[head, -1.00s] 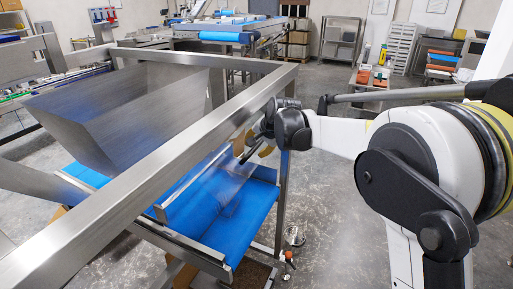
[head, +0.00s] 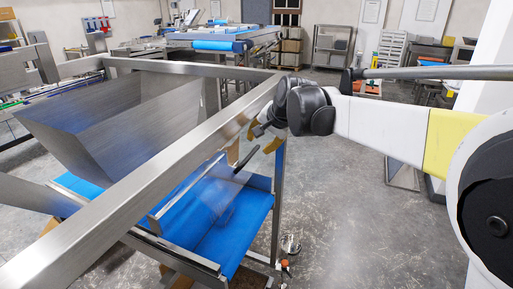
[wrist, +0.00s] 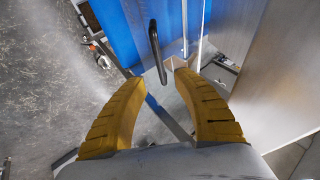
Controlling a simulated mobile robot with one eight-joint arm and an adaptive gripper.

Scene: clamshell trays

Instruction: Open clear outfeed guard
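The clear outfeed guard (head: 192,188) is a see-through panel with a pale metal edge, sloping low over the blue belt in the head view. A black bar handle (head: 247,158) stands at its right end. The handle also shows in the wrist view (wrist: 156,52), just beyond the fingertips. My gripper (head: 264,139) is close above and to the right of the handle. In the wrist view its two yellow fingers (wrist: 160,77) are spread apart with nothing between them. The handle lies roughly in line with the gap, apart from both fingers.
A steel frame beam (head: 165,165) runs diagonally just left of my gripper. A steel hopper (head: 120,115) stands behind it. The blue belt (head: 240,232) lies below the guard. The grey floor to the right is open. A small item (head: 291,244) is on the floor near the frame leg.

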